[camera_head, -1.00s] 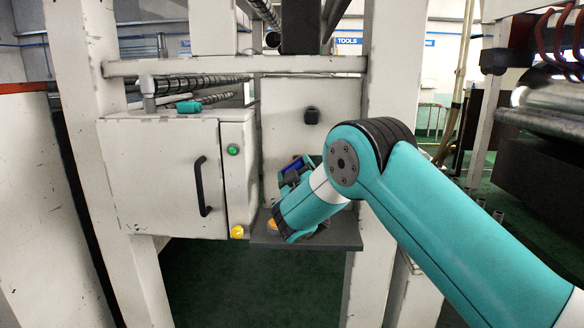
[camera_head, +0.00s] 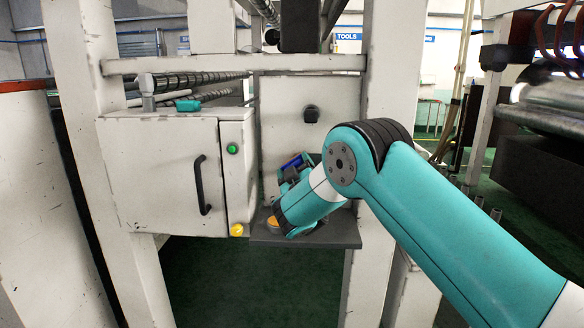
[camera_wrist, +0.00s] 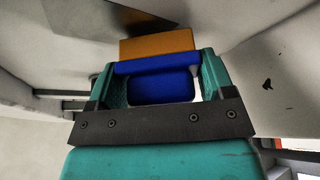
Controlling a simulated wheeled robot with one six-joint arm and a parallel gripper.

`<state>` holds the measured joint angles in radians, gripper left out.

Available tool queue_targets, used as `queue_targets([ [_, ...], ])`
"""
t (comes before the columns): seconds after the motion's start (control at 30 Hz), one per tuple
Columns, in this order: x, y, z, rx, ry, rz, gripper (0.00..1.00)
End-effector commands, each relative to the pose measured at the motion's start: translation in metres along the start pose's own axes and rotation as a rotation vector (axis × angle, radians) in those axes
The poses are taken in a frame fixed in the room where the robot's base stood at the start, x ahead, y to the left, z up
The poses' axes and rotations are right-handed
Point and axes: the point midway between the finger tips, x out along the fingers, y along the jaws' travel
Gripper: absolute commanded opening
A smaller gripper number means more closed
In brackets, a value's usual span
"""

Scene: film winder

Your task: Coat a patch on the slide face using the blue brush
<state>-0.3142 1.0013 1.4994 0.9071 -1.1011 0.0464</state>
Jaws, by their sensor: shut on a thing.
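The blue brush (camera_wrist: 160,88) is between the two teal fingers of my gripper (camera_wrist: 157,64) in the wrist view. My gripper is shut on its blue part. The brush's orange end (camera_wrist: 157,43) points away from my gripper, towards pale surfaces. I cannot tell whether that end touches anything. In the head view a bit of blue (camera_head: 292,162) shows by my gripper (camera_head: 288,176), in front of the pale back panel. My own wrist hides most of the gripper there. I cannot make out for sure which surface is the slide face, and no coated patch is clear.
A dark grey shelf (camera_head: 335,234) lies under my wrist, with an orange round thing (camera_head: 272,222) at its left. A white cabinet (camera_head: 160,175) with a black handle stands left. A white post (camera_head: 378,95) rises behind my arm. A black knob (camera_head: 311,114) sits on the panel.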

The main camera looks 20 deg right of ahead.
Motion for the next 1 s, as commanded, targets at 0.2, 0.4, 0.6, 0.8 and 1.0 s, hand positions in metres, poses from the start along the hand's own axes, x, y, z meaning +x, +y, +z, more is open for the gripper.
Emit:
queue_targets([
  [0.2, 0.005, 0.001, 0.001, 0.000, 0.001, 0.002, 0.56],
  [0.4, 0.007, 0.000, 0.003, 0.000, 0.001, 0.000, 0.56],
  [0.6, 0.004, 0.009, 0.010, -0.001, -0.001, 0.002, 0.56],
  [0.8, -0.001, 0.024, 0.020, 0.000, -0.001, 0.001, 0.56],
  [1.0, -0.004, 0.032, 0.024, 0.000, 0.001, 0.001, 0.56],
])
